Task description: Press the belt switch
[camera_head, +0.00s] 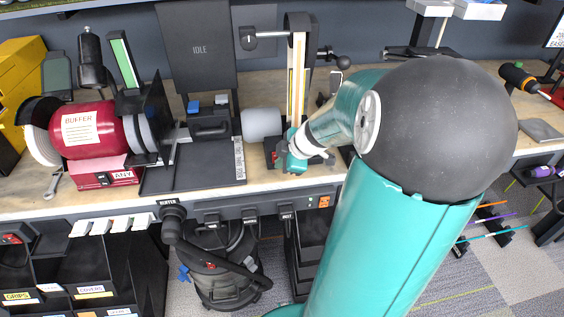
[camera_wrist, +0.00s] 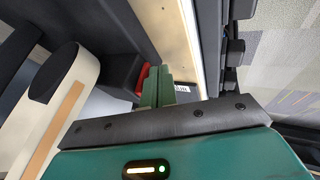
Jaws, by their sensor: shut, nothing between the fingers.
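The belt sander (camera_head: 297,75) stands upright at the back of the bench, with a tall pale belt. At its base is a dark switch box with a red switch (camera_head: 275,156). The red switch also shows in the wrist view (camera_wrist: 143,80), on the side of the dark box (camera_wrist: 120,75). My gripper (camera_head: 291,168) is at the sander's base, just right of the switch. In the wrist view, its green fingers (camera_wrist: 158,72) are together and empty, right beside the red switch. I cannot tell whether they touch it. My arm covers the area right of the sander.
A red buffer (camera_head: 85,130) with its own switch stands at the left. A grey screen reading IDLE (camera_head: 198,48) stands behind a dark tray (camera_head: 190,178). A grey cylinder (camera_head: 262,123) lies left of the switch. A shop vacuum (camera_head: 225,275) stands below the bench.

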